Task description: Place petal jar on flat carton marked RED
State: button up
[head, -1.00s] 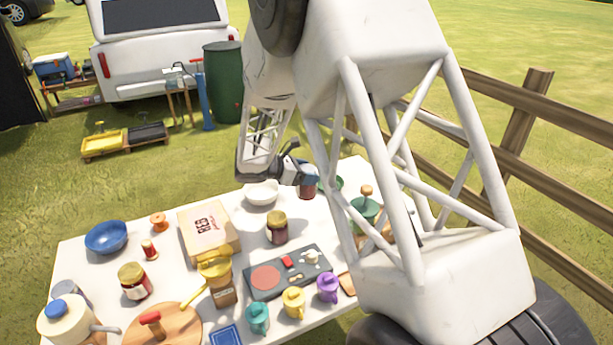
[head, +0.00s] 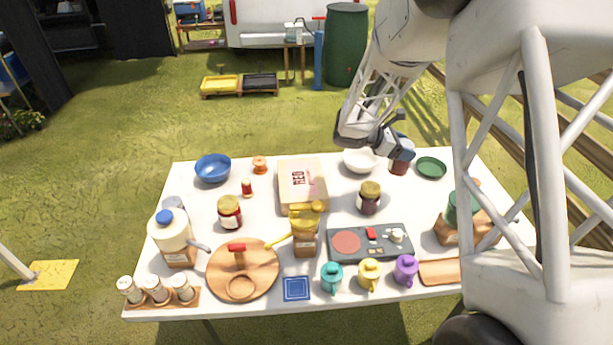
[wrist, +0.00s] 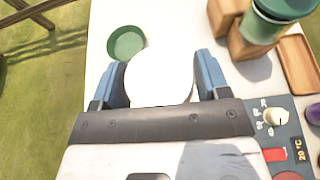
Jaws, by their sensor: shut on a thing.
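My gripper (head: 402,145) is at the far right part of the table, shut on a jar with dark red contents (head: 399,167), which I take as the petal jar. In the wrist view its round white top (wrist: 160,78) sits between the blue fingers of my gripper (wrist: 160,85). Whether the jar touches the table I cannot tell. The flat carton marked RED (head: 302,198) lies at the back middle of the table, left of my gripper. Its visible top is bare.
A white bowl (head: 358,162) stands between carton and held jar; a green dish (head: 432,167) is just right of the jar. Two gold-lidded jars (head: 369,198) (head: 230,213) flank the carton.

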jog(key=w+a+r+n+t+y, duration=0.2)
jog(key=a+r+n+t, duration=0.1)
jog(key=a, duration=1.2)
jog(key=w+a+r+n+t+y, duration=0.1)
jog(key=a+n+t, duration=0.5)
jog(key=a, duration=0.8)
jog(key=shift+w+a+r+t+y, duration=0.4)
jog(key=shift+w+r+t, duration=0.1)
jog(key=shift+w+r, duration=0.45)
jog(key=shift+f, duration=0.15)
notch_tip(320, 180, down, 6)
jog(key=shift+f, duration=1.9)
jog(key=shift+f, duration=0.15)
jog(key=o, duration=1)
jog(key=shift+o, duration=0.2)
